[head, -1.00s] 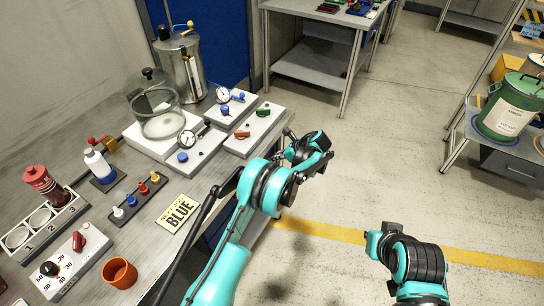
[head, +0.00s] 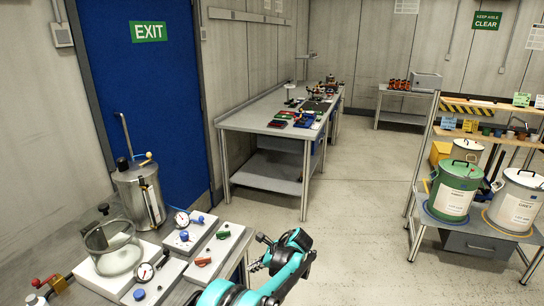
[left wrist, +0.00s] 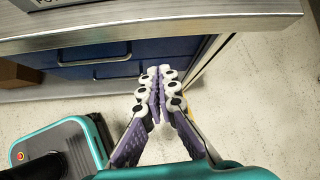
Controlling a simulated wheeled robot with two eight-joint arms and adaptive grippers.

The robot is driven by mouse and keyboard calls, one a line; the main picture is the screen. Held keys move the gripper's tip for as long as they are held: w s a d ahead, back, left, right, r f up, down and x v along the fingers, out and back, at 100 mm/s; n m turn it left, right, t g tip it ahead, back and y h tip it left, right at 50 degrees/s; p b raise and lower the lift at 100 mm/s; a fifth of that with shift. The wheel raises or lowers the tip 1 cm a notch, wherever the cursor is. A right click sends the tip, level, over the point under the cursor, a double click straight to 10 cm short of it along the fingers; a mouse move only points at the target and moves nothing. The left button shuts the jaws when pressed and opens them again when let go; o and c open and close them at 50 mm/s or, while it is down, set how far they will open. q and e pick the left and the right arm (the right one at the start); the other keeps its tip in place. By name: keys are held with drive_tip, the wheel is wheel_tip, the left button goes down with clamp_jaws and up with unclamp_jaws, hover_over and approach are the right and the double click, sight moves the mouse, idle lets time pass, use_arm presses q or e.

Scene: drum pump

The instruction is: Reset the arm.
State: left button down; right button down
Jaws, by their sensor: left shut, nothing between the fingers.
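My left arm comes in at the bottom of the head view, beside the right end of the near bench. Its left gripper (head: 258,252) is beside the bench's right edge and holds nothing. In the left wrist view the fingers of the left gripper (left wrist: 158,72) are together and empty, with the floor and the blue drawer front behind them. The fingers touch nothing that I can see. My right gripper is outside both current views.
The near bench (left wrist: 150,28) has its edge close past the left fingertips. On it stand a glass chamber (head: 112,248), a steel pot (head: 140,195) and gauge blocks (head: 218,248). A green drum (head: 453,190) and white drum (head: 516,200) stand on a right shelf. The middle floor is clear.

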use_arm(q)
drive_tip(key=s+a+r+n+t+h, duration=0.1)
drive_tip(key=s+a+r+n+h, duration=0.1)
drive_tip(key=s+a+r+n, duration=0.4)
drive_tip(key=s+a+r+n+h, duration=0.2)
drive_tip(key=s+r+n, duration=0.1)
drive_tip(key=s+r, duration=0.55)
drive_tip(key=s+a+n+t+h, duration=0.1)
drive_tip(key=s+n, duration=0.4)
drive_tip(key=s, duration=0.5)
drive_tip(key=s+a+n+t+h, duration=0.1)
drive_tip(key=s+n+t+h, duration=0.1)
drive_tip(key=s+n, duration=0.4)
drive_tip(key=s, duration=0.5)
drive_tip(key=shift+a+f+h, duration=0.25)
drive_tip(key=shift+f+h, duration=0.05)
drive_tip(key=shift+f, duration=0.1)
drive_tip(key=shift+s+a, duration=0.1)
drive_tip(key=shift+s, duration=0.05)
